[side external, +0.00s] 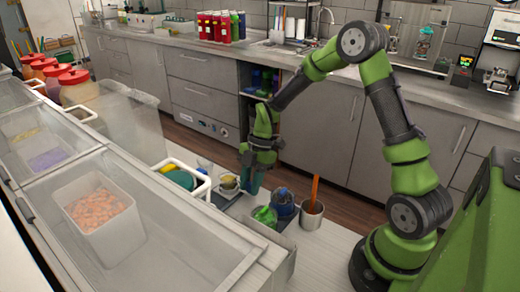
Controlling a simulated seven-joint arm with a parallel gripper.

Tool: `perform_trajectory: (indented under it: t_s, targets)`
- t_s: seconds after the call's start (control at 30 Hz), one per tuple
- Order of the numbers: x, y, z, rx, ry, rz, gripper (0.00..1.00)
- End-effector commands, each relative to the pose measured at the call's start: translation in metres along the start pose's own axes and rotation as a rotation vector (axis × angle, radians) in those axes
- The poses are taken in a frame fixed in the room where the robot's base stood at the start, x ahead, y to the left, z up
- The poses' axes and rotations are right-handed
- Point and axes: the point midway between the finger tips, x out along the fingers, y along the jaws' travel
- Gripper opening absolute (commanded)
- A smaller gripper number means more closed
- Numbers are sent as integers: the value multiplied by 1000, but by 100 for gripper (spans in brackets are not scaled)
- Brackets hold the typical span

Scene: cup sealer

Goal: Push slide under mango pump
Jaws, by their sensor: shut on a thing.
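My gripper (254,172) points down over the white work surface, in front of the grey cabinets. It is shut on a teal object (252,186), mostly hidden by the fingers; I cannot tell exactly what it is. A small pale cup or bowl with something yellow (229,184) is just left of the gripper. I cannot make out a slide or a mango pump for certain. Several red-lidded jars (74,85) stand at the far left, well away from the gripper.
A green item (265,216), a blue round item (284,204) and a metal cup (312,214) with an orange stick stand in front and right of the gripper. A white-rimmed tray (201,187) is to the left. A glass-topped counter (170,240) fills the left foreground.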

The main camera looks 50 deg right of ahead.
Motion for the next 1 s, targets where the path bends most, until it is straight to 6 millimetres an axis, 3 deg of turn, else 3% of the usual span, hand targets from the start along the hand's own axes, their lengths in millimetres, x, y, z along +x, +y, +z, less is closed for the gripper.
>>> perform_trajectory:
  t_s: [0.1, 0.3, 0.7, 0.73, 0.77, 1.0]
  targets:
    - [11, 0, -30, -7, 1, -1, 0]
    - [27, 1, -67, -5, 0, 2, 0]
    - [31, 0, -79, -3, 5, 2, 0]
    - [31, 0, -79, -4, 6, 2, 33]
    - [31, 0, -80, -4, 6, 1, 37]
    - [31, 0, -78, -2, 4, 1, 40]
